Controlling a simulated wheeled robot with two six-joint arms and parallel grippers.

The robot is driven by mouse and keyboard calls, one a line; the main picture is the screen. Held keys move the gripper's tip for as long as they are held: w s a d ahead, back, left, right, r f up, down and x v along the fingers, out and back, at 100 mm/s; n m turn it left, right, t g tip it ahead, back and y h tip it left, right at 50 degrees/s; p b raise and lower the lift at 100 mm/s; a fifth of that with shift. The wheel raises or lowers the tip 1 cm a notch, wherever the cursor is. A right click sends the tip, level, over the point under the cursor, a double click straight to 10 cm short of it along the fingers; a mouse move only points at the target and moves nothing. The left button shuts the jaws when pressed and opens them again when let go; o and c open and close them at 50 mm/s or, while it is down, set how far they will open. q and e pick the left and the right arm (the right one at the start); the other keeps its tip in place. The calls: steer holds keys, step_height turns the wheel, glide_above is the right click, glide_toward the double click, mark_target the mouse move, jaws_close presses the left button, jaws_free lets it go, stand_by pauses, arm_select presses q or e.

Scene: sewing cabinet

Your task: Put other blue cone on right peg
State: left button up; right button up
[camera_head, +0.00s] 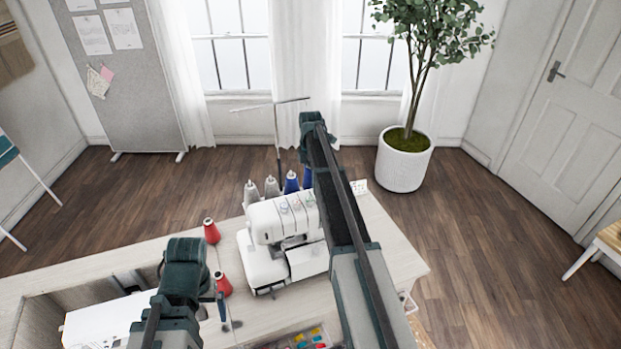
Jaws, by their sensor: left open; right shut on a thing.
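One blue cone (291,182) stands upright behind the white serger (284,225), right of two grey cones. A second blue cone (308,177) shows just right of it, partly hidden by my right arm. My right gripper (306,158) is shut on this second cone, with its fingers mostly hidden behind the arm. The pegs under the blue cones are hidden, so I cannot tell whether the held cone is seated. My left gripper (214,304) is open at the front left, near a red cone (223,284).
Two grey cones (261,188) stand behind the serger. Another red cone (211,231) stands left of it. A thin thread stand (277,135) rises behind the cones. An open drawer with colourful items (308,340) is at the front.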

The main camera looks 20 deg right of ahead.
steer(key=shift+f+b, duration=0.9)
steer(key=shift+f, duration=0.1)
steer(key=o, duration=1.4)
step_height(320, 180, up, 14)
steer(key=p, duration=1.4)
steer(key=shift+f, duration=0.1)
